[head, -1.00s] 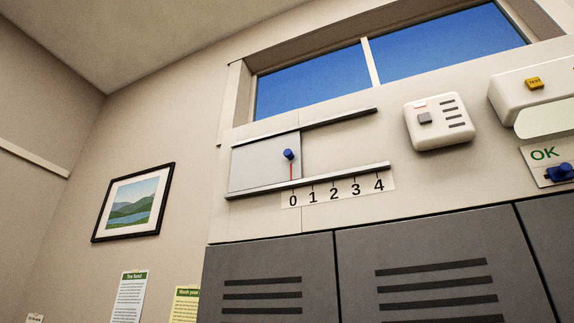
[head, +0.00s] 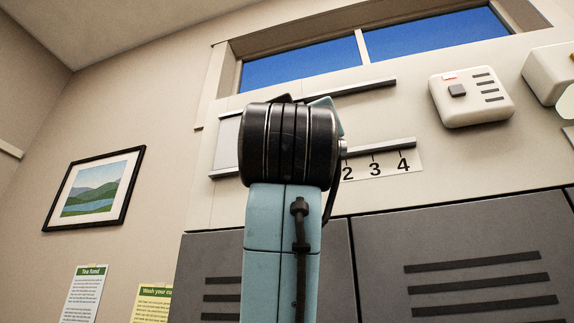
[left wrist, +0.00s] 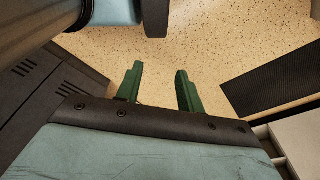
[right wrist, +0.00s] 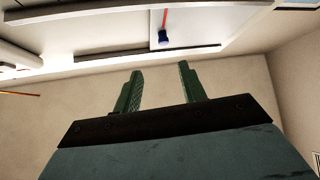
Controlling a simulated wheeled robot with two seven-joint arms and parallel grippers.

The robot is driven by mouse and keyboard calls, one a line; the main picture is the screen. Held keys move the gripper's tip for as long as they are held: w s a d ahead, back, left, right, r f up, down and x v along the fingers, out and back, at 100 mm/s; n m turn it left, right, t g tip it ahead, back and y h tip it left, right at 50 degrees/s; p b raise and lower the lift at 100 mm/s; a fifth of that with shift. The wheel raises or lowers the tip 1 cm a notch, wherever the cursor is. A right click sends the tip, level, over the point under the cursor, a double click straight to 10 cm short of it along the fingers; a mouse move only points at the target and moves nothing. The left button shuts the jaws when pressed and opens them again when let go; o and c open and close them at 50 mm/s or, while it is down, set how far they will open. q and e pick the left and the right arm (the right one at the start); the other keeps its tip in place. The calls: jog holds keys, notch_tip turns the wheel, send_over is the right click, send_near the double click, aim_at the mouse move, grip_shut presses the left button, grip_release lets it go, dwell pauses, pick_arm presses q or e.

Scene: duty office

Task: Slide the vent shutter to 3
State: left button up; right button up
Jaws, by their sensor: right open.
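The vent shutter plate (head: 226,143) sits between two rails at the left of the scale (head: 384,165). In the head view my right arm hides its blue knob, red pointer and the low digits; 2, 3 and 4 show. The right wrist view, upside down, shows the blue knob (right wrist: 164,37) and red pointer on the plate (right wrist: 205,29); no digits are readable there. My right gripper (right wrist: 161,72) is open and empty, its fingers apart from the knob. My left gripper (left wrist: 159,70) is open and empty over the floor. Neither gripper's fingers show in the head view.
Grey vented lockers (head: 460,260) stand below the scale. A white box with slots (head: 471,97) is on the wall to the right, beside another white unit (head: 551,75). A window (head: 370,45) is above. A framed picture (head: 95,189) hangs at left.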

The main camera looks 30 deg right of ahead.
pick_arm(q)
jog(key=s+r+g+p, duration=0.1)
jog(key=s+r+p, duration=0.1)
jog(key=s, duration=0.5)
pick_arm(e)
jog(key=w+f+p+x, duration=0.1)
jog(key=p+x, duration=0.2)
jog(key=x, duration=0.8)
jog(key=shift+w+r, duration=0.15)
jog(key=shift+r, duration=0.1)
jog(key=shift+d, duration=0.1)
jog(key=shift+c, duration=0.5)
jog(key=c, duration=0.7)
pick_arm(q)
jog(key=w+r, duration=0.3)
jog(key=shift+a+r, duration=0.1)
jog(key=shift+r, duration=0.05)
pick_arm(e)
grip_shut()
